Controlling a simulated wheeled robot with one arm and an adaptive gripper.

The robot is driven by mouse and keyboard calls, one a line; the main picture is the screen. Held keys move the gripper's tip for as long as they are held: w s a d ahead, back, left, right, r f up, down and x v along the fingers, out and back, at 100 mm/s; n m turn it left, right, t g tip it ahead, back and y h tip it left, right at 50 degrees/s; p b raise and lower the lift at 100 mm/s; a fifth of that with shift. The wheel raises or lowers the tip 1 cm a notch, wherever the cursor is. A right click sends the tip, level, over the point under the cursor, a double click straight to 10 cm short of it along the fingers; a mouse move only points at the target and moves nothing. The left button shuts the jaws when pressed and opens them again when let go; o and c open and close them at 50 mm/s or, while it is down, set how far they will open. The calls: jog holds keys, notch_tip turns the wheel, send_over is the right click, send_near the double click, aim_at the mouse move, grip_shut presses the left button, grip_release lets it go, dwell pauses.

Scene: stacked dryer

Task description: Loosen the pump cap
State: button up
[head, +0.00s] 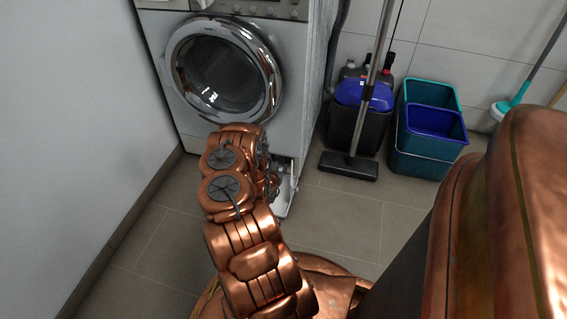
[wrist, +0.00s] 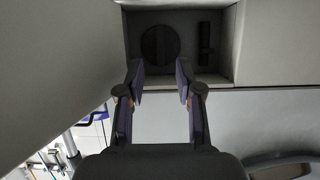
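The pump cap (wrist: 160,45) is a dark round cap with a raised bar across it, set in a recess in the machine's lower front in the wrist view. My gripper (wrist: 160,78) is open and empty, its two fingers apart in front of and below the cap. A gap shows between the fingertips and the cap, though the depth is hard to judge. In the head view the machine (head: 297,60) stands ahead with its round door shut. There my copper arm hides the cap and most of the gripper.
An open flap (head: 289,190) stands out at the machine's lower right corner. A broom (head: 350,165), a black bin with a blue lid (head: 362,94) and teal buckets (head: 425,150) stand to the right. A wall is close on the left. The tiled floor between is clear.

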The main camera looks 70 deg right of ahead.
aim_at(284, 161)
jog(key=b+x, duration=0.2)
jog(key=x, duration=0.4)
jog(key=shift+f, duration=0.15)
jog(key=shift+d, duration=0.4)
jog(key=shift+c, duration=0.3)
grip_shut()
